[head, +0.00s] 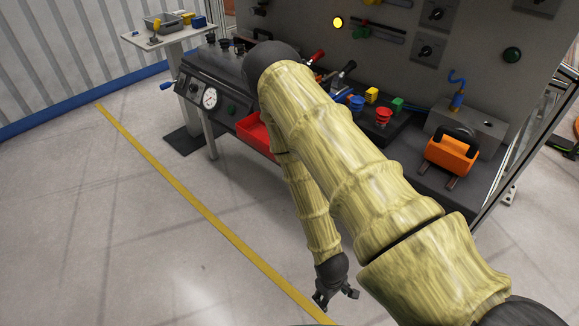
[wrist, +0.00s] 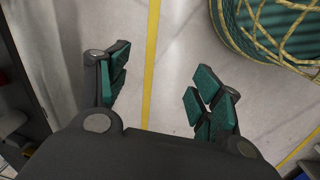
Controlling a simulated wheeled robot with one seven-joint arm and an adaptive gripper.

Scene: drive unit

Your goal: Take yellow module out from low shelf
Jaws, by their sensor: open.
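My gripper (head: 337,295) hangs low over the floor in front of the bench, with its fingers apart and nothing between them. In the wrist view its dark fingers with green pads (wrist: 160,92) also stand apart over bare floor. A small yellow block (head: 371,95) sits on the bench top, far from the gripper; I cannot tell if it is the yellow module. The low shelf does not show clearly; my arm covers much of the area under the bench. Dark structure with partly cut-off items (wrist: 15,125) shows at the left edge of the wrist view.
A red bin (head: 252,131) is at the bench front beside a gauge panel (head: 210,98). An orange-and-black device (head: 452,152) stands at the bench's right. A side table (head: 165,38) holds a grey tray. The floor with its yellow line (head: 190,192) is open to the left.

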